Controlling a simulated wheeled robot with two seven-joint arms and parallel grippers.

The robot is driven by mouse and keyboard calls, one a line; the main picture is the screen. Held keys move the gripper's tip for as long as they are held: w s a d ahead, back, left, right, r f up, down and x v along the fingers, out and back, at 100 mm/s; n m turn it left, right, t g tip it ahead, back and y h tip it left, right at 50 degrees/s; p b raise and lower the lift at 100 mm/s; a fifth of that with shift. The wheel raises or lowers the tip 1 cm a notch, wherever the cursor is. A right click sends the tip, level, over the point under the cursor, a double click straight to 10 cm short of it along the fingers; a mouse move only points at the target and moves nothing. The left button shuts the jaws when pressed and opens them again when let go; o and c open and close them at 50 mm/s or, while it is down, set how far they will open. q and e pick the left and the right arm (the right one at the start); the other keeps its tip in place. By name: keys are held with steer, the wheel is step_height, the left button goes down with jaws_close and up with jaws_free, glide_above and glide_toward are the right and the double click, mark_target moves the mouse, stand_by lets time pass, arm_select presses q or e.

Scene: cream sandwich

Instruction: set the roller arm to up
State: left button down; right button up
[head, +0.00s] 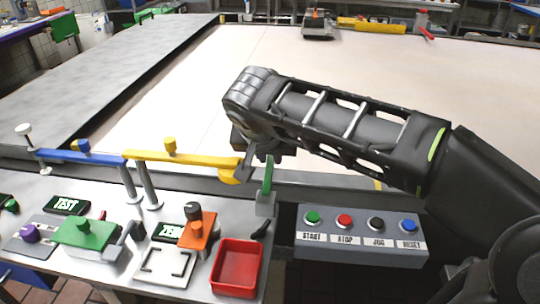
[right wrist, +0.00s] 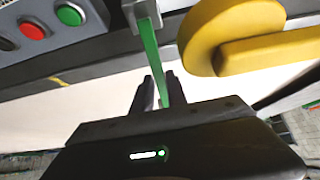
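A thin green upright lever (head: 268,174) stands on a small grey block (head: 266,203) at the table's back edge; no label shows whether it is the roller arm. A yellow bar (head: 190,159) with a round yellow end (head: 232,175) lies just left of it. My right gripper (head: 258,160) reaches down over the lever's top. In the right wrist view, the green lever (right wrist: 149,55) runs between the fingertips (right wrist: 157,88), with a gap beside it, so the fingers look open around it. Contact is unclear. My left gripper is not in view.
A panel (head: 360,240) with several buttons is right of the lever. A red tray (head: 237,266), an orange device (head: 198,238) and a green device (head: 88,235) stand in front. A blue bar (head: 75,157) continues left. The pale surface (head: 330,55) behind is mostly clear.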

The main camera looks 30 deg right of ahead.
steer(key=o, duration=0.3)
steer(key=shift+o, duration=0.2)
steer(key=v, duration=0.7)
steer(key=shift+s+a+r, duration=0.15)
steer(key=shift+a+r, duration=0.05)
steer(key=shift+r, duration=0.15)
